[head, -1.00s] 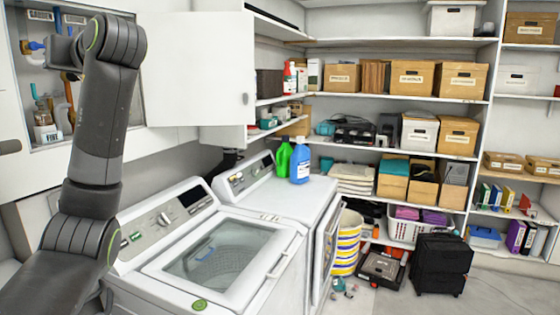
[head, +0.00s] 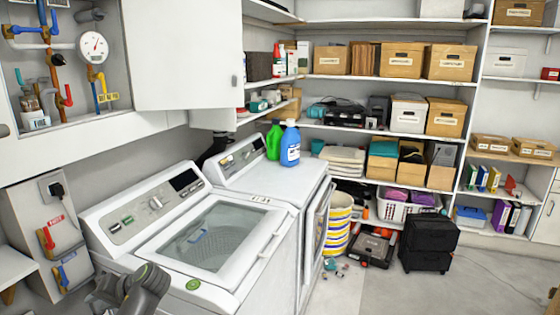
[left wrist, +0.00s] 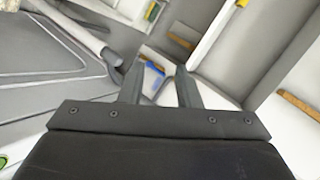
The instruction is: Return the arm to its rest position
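My left arm (head: 140,292) shows as dark grey links at the bottom edge of the head view, low in front of the washing machine. Its gripper cannot be made out clearly there. In the left wrist view my left gripper (left wrist: 158,70) has its two dark fingers apart, with nothing held between them. A small blue object shows in the background beyond the fingers. My right arm and gripper are not in view.
The washing machine (head: 118,246) stands near the arm, with a dryer (head: 262,177) behind it bearing green and blue bottles. The open cabinet door (head: 183,50) hangs above. Shelves line the back wall. Bare floor lies at right, around a black case (head: 429,245).

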